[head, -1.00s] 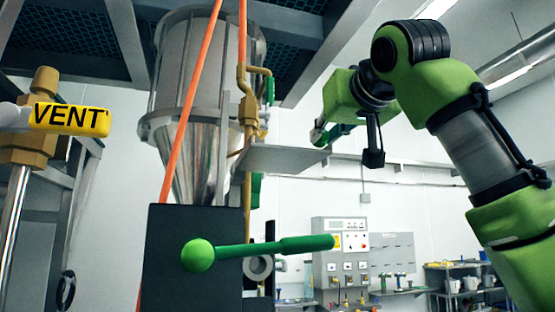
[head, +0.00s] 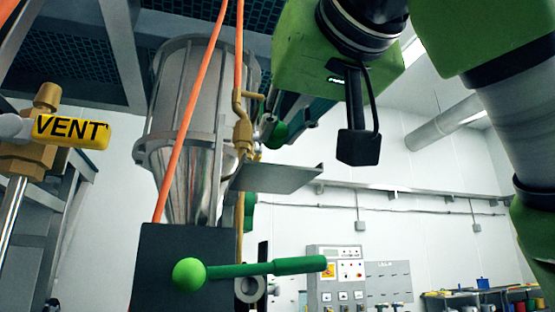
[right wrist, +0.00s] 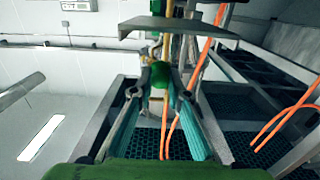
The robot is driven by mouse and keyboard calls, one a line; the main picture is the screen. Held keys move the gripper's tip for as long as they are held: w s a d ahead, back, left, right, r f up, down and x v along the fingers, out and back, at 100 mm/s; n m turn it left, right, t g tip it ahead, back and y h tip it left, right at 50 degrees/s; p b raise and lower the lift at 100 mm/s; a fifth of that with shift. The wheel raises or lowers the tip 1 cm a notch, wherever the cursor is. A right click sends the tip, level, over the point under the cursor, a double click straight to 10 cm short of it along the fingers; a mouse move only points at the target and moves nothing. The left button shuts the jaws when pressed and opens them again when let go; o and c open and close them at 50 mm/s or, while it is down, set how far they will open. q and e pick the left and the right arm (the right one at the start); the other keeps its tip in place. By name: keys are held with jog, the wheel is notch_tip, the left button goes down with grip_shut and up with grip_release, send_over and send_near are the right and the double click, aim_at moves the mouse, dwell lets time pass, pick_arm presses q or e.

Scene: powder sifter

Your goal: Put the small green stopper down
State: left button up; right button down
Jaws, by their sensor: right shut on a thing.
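The small green stopper (head: 276,134) shows as a rounded green piece at my right gripper (head: 267,128), beside the brass pipe in the head view. In the right wrist view the green stopper (right wrist: 158,74) sits between the tips of the two fingers of my right gripper (right wrist: 160,85), which is shut on it. The stopper is held in the air, above the small grey plate (head: 275,177) and apart from it. The plate also shows in the right wrist view (right wrist: 180,27). Part of the stopper is hidden by the fingers. My left gripper is not in view.
A steel hopper (head: 185,130) with a brass pipe (head: 243,125) and orange hoses (head: 190,110) stands left of the gripper. A green-handled lever (head: 255,269) juts out below. A yellow VENT handle (head: 70,131) is at far left. The space right of the plate looks open.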

aim_at(278, 172)
jog(key=shift+s+a+f, duration=0.25)
jog(key=shift+s+f, duration=0.3)
jog(key=shift+f, duration=0.3)
notch_tip(278, 172, down, 2)
jog(key=shift+s+f+p, duration=0.15)
jog(key=shift+f+p, duration=0.1)
jog(key=shift+p, duration=0.15)
jog(key=shift+f, duration=0.35)
jog(key=shift+a, duration=0.1)
jog(key=c, duration=2.3)
grip_release()
jog(key=shift+f, duration=0.15)
jog(key=shift+c, duration=0.2)
jog(key=o, duration=0.4)
